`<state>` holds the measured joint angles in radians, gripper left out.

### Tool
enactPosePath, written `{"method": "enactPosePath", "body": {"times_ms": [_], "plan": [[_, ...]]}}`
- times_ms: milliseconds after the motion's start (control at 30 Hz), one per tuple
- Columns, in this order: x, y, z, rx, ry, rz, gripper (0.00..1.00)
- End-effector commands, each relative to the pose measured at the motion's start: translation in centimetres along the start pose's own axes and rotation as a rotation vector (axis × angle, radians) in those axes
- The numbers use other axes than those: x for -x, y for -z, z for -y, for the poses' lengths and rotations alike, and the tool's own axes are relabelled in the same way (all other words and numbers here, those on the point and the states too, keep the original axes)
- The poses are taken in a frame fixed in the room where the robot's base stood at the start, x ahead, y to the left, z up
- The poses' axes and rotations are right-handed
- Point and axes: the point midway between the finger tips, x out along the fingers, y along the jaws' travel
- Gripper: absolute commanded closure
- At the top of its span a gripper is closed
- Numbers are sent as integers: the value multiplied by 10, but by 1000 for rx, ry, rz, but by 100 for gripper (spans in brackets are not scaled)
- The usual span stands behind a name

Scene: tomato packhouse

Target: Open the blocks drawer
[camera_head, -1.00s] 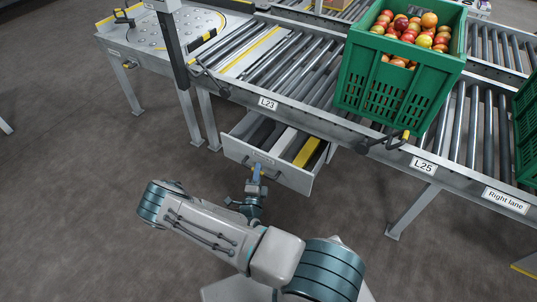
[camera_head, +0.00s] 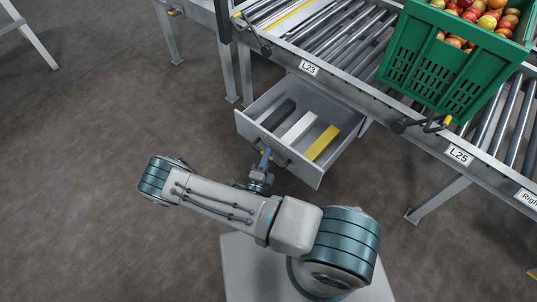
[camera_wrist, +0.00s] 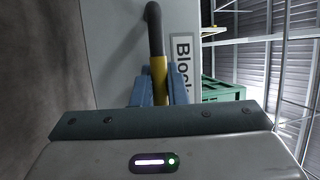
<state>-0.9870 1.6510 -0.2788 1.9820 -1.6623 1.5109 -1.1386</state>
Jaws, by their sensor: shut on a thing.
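The blocks drawer (camera_head: 277,147) stands pulled out from under the roller conveyor, its inside in view. A dark block (camera_head: 276,115), a white block (camera_head: 298,130) and a yellow block (camera_head: 321,143) lie in it. My gripper (camera_head: 265,160) is at the drawer's front panel. In the wrist view my gripper (camera_wrist: 156,88) is shut on the drawer handle (camera_wrist: 157,45), a dark bar with a yellow section. A label reading "Bloc", partly hidden, shows on the front (camera_wrist: 183,70).
A green crate (camera_head: 440,70) of tomatoes stands on the roller conveyor (camera_head: 335,40) above. Conveyor legs stand left (camera_head: 226,65) and right (camera_head: 436,200) of the drawer. Floor (camera_head: 90,130) to the left is clear.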

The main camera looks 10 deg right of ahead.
Motion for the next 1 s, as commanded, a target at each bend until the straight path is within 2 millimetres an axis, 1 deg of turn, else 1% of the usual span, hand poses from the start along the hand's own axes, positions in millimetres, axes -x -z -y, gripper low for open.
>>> {"method": "enactPosePath", "body": {"times_ms": [133, 167, 200, 233, 500, 633, 767, 1000], "plan": [[0, -1, 0, -2, -1, 0, 100], [0, -1, 0, -2, -1, 0, 82], [0, -1, 0, -2, -1, 0, 71], [0, -1, 0, -2, -1, -1, 66], [0, 0, 0, -2, -1, 0, 66], [8, 0, 0, -1, -1, 1, 66], [30, 0, 1, 0, -2, 3, 66], [86, -1, 1, -1, -2, 4, 66]]}}
